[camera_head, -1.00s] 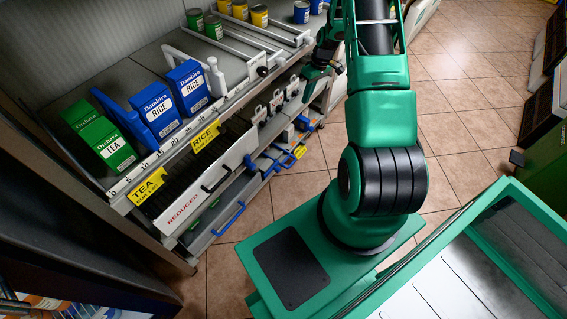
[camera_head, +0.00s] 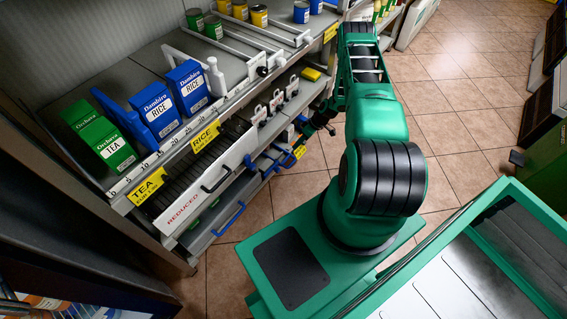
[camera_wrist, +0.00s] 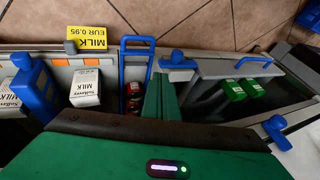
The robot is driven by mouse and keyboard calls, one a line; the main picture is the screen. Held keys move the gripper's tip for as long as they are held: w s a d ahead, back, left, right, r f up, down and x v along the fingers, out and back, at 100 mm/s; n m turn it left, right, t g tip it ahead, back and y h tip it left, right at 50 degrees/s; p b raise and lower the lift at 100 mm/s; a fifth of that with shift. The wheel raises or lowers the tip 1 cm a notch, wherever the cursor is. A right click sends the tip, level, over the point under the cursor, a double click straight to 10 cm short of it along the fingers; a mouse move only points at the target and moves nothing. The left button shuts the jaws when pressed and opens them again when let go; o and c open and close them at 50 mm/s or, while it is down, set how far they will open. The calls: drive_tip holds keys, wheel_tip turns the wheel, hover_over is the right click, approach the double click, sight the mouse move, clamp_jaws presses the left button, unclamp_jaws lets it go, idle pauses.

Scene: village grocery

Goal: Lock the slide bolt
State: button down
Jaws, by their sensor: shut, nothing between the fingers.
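My gripper (camera_wrist: 160,97) is shut and empty, its green fingers pointing down at the lower shelf front. In the head view my gripper (camera_head: 318,121) is beside the right end of the lower shelf, partly hidden by my arm. A blue knobbed piece (camera_wrist: 178,60) sits just right of the fingertips in the wrist view; it looks like part of a bolt, but I cannot tell whether it is the slide bolt or how it stands. Whether the fingers touch it is unclear. Another blue knobbed piece (camera_wrist: 277,133) is at lower right.
A blue loop handle (camera_wrist: 137,62) stands left of the fingers, and a blue bar handle (camera_wrist: 253,62) lies to the right above green cartons (camera_wrist: 243,89). Milk cartons (camera_wrist: 85,88) sit left near a yellow price tag (camera_wrist: 95,41). The tiled floor (camera_head: 460,110) is clear.

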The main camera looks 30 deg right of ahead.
drive_tip(key=a+f, duration=0.7)
drive_tip(key=f, duration=0.3)
drive_tip(key=shift+w+a+f, duration=0.25)
drive_tip(key=shift+w+a, duration=0.15)
drive_tip(key=shift+w, duration=0.05)
drive_tip(key=shift+s, duration=0.1)
